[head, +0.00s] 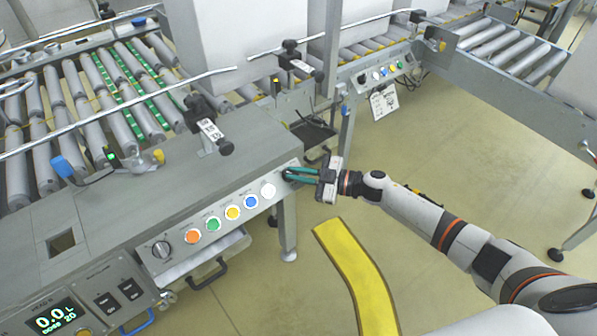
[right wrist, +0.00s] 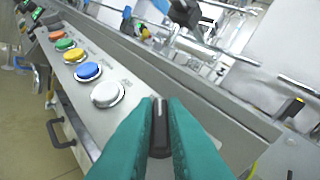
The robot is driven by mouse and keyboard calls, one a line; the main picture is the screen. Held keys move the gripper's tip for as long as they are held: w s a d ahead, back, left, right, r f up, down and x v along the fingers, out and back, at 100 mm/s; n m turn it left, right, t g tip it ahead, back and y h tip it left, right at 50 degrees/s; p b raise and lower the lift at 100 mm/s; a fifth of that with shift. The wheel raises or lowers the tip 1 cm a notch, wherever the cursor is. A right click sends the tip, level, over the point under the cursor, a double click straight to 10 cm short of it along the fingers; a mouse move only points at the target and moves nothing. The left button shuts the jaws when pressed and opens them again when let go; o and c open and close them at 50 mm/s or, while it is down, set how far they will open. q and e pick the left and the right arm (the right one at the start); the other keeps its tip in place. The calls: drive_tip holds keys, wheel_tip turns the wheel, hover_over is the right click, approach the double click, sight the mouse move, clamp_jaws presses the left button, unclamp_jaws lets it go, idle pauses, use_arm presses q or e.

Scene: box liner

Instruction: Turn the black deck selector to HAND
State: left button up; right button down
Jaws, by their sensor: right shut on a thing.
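The black deck selector (right wrist: 160,128) is a narrow black knob with a pale line along its top. It sits at the end of the button row on the grey panel, beyond the white button. My right gripper (head: 291,174) is at the right end of that panel. Its teal fingers, close up in the right wrist view (right wrist: 160,120), are shut on the selector, one on each side. In the head view the fingers largely hide the knob. The HAND marking cannot be read. My left gripper is not in view.
Orange, green, yellow, blue (head: 251,202) and white (head: 268,190) buttons line the panel. Another rotary knob (head: 161,249) is at its left end. A black clamp handle (head: 226,148) rises from the deck above. Open floor lies to the right of the panel.

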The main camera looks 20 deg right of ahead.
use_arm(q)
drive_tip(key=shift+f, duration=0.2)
use_arm(e)
drive_tip(key=c, duration=1.5)
unclamp_jaws()
